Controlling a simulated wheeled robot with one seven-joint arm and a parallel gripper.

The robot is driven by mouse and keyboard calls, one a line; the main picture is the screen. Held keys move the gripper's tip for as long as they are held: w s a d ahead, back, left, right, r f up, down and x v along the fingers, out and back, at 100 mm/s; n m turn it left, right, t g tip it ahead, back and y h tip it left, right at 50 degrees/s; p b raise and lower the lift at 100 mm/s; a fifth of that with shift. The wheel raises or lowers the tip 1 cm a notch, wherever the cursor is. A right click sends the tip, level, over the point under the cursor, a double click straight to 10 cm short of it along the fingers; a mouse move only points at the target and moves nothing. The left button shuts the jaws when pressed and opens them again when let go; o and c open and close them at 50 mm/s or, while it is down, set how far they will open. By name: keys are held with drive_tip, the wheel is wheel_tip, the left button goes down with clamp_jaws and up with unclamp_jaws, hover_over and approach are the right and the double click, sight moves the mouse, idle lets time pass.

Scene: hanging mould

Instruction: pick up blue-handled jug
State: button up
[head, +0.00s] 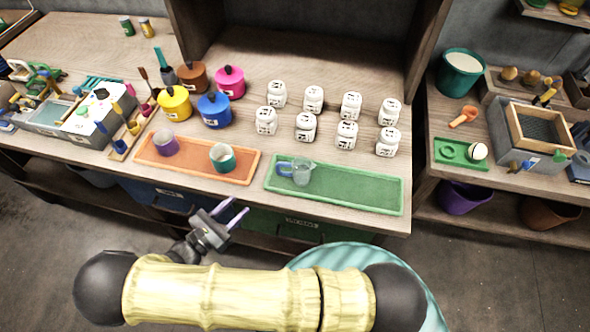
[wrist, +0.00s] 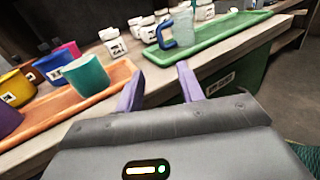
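The blue-handled jug (head: 300,172) is a clear jug standing upright at the left end of the green tray (head: 365,194). Its blue handle points left in the head view. In the wrist view the jug (wrist: 186,52) is beyond my fingertips, with the blue handle on its left. My gripper (head: 236,213) is in front of the table edge, to the left of the jug and apart from it. Its two purple fingers (wrist: 158,85) are spread, with nothing between them.
An orange tray (head: 235,176) with a purple cup (head: 165,142) and a teal cup (head: 222,157) lies left of the green tray. Several white labelled jars (head: 305,126) stand behind the green tray. Colourful lidded pots (head: 214,110) stand behind the orange tray. The green tray's right part is bare.

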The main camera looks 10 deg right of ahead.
drive_tip(key=p, duration=0.2)
approach(277, 169)
drive_tip(key=shift+f+x, duration=0.2)
drive_tip(key=shift+x, duration=0.95)
drive_tip(key=shift+w+d+f, duration=0.1)
drive_tip(key=shift+w+d, duration=0.15)
drive_tip(key=shift+w, duration=0.05)
drive_tip(key=p+x, duration=0.2)
drive_tip(key=x, duration=0.3)
drive_tip(key=shift+w+d, duration=0.1)
clamp_jaws()
